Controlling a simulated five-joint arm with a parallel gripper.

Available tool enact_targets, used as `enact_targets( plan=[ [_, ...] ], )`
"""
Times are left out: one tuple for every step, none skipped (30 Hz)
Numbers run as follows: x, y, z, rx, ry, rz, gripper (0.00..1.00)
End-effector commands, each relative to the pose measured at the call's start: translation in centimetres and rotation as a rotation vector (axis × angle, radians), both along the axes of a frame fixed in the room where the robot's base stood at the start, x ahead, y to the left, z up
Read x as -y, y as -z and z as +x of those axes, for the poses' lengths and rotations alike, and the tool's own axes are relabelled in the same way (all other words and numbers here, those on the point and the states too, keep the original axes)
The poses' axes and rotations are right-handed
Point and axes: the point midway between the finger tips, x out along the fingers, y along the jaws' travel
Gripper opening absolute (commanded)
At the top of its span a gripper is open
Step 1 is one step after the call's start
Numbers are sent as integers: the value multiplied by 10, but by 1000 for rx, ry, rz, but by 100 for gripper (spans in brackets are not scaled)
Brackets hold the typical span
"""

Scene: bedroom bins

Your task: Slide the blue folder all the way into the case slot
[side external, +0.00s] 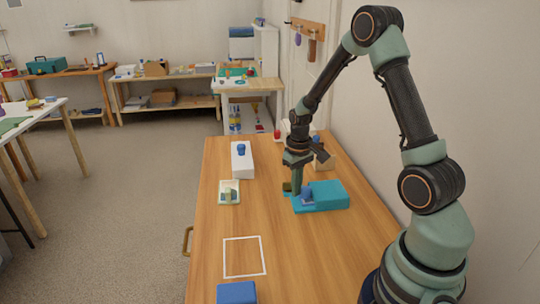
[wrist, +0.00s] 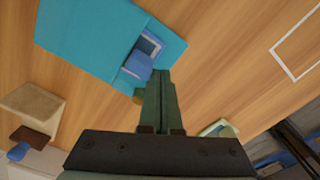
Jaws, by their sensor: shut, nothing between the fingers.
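The teal case (side external: 331,194) lies flat on the wooden table, and it fills the upper left of the wrist view (wrist: 85,35). The small blue folder (side external: 307,194) sits at the case's left end, partly in the slot; in the wrist view its blue body (wrist: 138,66) sticks out of a pale-edged opening. How deep it sits is hard to tell. My gripper (side external: 298,189) is shut and empty, pointing down at that end of the case. In the wrist view its tips (wrist: 161,74) are right beside the folder; I cannot tell whether they touch it.
A small olive block (side external: 287,187) is beside the fingers. A pale tray (side external: 229,203) and a white block with a blue knob (side external: 242,163) stand to the left. A tan block (side external: 323,162) is behind the case. A white outline (side external: 244,274) and blue box (side external: 236,293) are in front.

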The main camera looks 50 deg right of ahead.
Motion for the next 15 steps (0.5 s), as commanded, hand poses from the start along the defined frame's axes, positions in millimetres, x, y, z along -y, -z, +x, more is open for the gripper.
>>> enact_targets(
  plan=[
    [0,0,0,0,0,0,0],
    [0,0,1,0,-1,0,0],
    [-1,0,1,0,-1,0,0],
    [-1,0,2,0,-1,0,0],
    [-2,0,2,0,-2,0,0],
    [-3,0,3,1,-2,0,0],
    [-4,0,4,1,-3,0,0],
    [-5,0,5,1,-3,0,0],
    [-6,0,6,1,-3,0,0],
    [-7,0,7,1,-2,0,0],
    [-8,0,8,1,-2,0,0],
    [-9,0,9,1,-2,0,0],
    [-10,0,10,0,-1,0,0],
    [-10,0,10,0,-1,0,0],
    [-11,0,11,0,-2,0,0]
  ],
)
